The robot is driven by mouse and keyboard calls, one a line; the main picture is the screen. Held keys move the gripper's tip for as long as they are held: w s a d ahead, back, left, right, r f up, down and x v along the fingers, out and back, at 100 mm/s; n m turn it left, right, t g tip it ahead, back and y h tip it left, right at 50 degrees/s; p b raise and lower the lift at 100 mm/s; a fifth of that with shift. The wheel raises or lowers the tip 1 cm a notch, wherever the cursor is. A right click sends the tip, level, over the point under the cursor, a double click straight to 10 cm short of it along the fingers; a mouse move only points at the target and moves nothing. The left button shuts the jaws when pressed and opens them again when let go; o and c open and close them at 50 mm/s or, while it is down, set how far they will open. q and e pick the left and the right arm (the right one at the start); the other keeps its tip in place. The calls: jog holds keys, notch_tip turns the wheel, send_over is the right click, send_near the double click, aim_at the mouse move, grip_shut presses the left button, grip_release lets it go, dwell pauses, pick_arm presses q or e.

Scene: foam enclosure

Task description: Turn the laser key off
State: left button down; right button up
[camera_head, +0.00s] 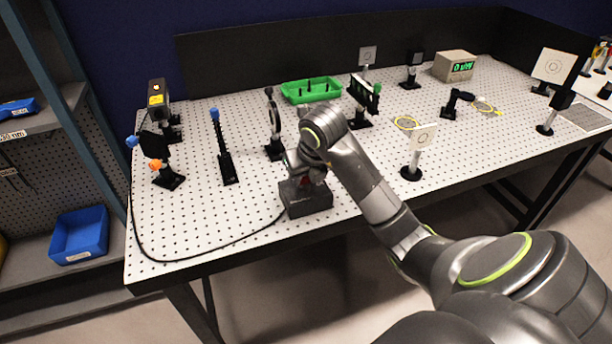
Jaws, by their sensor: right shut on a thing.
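A dark grey box (306,203) stands at the front edge of the perforated table, with a black cable running from it to the left. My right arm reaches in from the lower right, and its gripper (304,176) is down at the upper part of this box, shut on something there. A bit of red shows by the fingers. The key itself is mostly hidden by my gripper and wrist, so I cannot tell which way it is turned. My left gripper is not in view.
The perforated table (205,225) holds a laser head (157,97) at left, several optic posts, a green tray (310,91) and a meter (454,66) reading "0 uW". A post with a white card (421,138) stands right of my wrist. A shelf with a blue bin (80,235) is at left.

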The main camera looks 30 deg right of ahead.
jog(key=n+y+b, duration=0.1)
jog(key=n+b, duration=0.2)
jog(key=n+y+b, duration=0.1)
jog(key=n+b, duration=0.2)
jog(key=n+y+b, duration=0.1)
jog(key=n+b, duration=0.2)
jog(key=b, duration=0.1)
jog(key=shift+d+f+g, duration=0.25)
jog(key=shift+f+g, duration=0.05)
jog(key=shift+g, duration=0.1)
jog(key=shift+r+n+g+y+b, duration=0.15)
jog(key=shift+n+g+y+b, duration=0.3)
jog(key=shift+n, duration=0.45)
jog(key=shift+r+n, duration=0.1)
jog(key=shift+n, duration=0.4)
jog(key=shift+r+n+y, duration=0.1)
jog(key=shift+n+y, duration=0.15)
jog(key=shift+n, duration=0.15)
jog(key=n+p, duration=0.1)
jog(key=n+g+p, duration=0.1)
jog(key=n+p, duration=0.1)
jog(key=shift+w+d+r, duration=0.1)
jog(key=shift+w+r, duration=0.05)
jog(key=shift+r, duration=0.05)
jog(key=shift+f+n+g+y+p, duration=0.1)
jog(key=shift+n+g+y+p, duration=0.25)
jog(key=shift+n+p, duration=0.65)
jog(key=shift+f+p, duration=0.15)
jog(key=shift+p, duration=0.4)
